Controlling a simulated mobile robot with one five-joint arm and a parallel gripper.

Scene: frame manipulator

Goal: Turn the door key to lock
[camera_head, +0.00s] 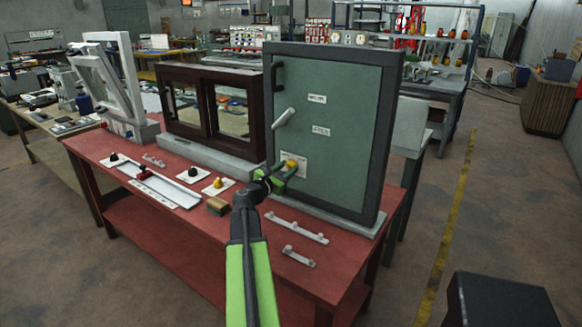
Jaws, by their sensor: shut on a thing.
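The grey-green door (335,125) stands upright in a dark frame at the right of the red workbench. A white plate (303,163) is low on its left side, with the yellow door key (291,164) in front of it. My gripper (285,172) has green fingers and is shut on the yellow key, close to the door face. The fingers and wrist hide part of the key and the plate. A light lever handle (284,117) sits above the key, and a dark pull handle (278,77) is higher up.
A brown-framed sliding window (208,108) and a white tilted window (108,85) stand to the left on the red bench (190,232). Knobs on plates, a slider panel (158,185), a wooden block (218,206) and pale handles (296,227) lie along the front.

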